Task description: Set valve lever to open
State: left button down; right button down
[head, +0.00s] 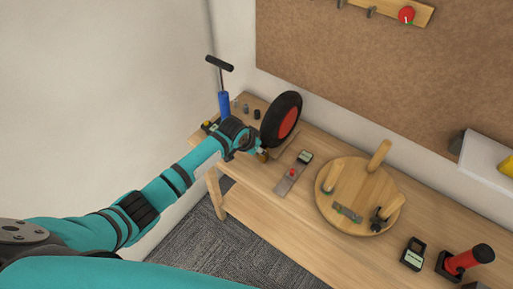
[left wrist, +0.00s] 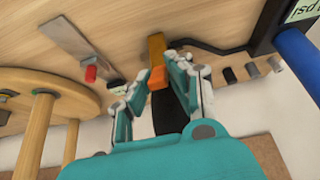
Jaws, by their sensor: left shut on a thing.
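An orange lever-like piece (left wrist: 158,78) sits at the end of a brass-coloured block (left wrist: 156,46) in the left wrist view, with a black hose (left wrist: 212,50) running from it to the right. The brass part shows small in the head view (head: 262,156), in front of a black-tyred wheel with a red hub (head: 287,122). My left gripper (head: 258,149) is beside the wheel's lower left. In the left wrist view its fingers (left wrist: 157,72) lie either side of the orange piece, shut on it. The exact finger contact is partly hidden. My right gripper is not in view.
A blue pump (head: 223,104) stands behind my left gripper, near several small pegs. Right of the wheel are a metal strip with a red knob (head: 292,172), an upturned round stool (head: 345,197) and a red jack-like object (head: 468,259). The bench front edge is clear.

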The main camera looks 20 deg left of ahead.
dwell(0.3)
pick_arm(q)
jog(key=c, duration=1.2)
grip_release()
jog(key=shift+w, duration=0.1)
jog(key=shift+c, duration=0.2)
jog(key=v, duration=1.2)
jog(key=shift+d+f, duration=0.1)
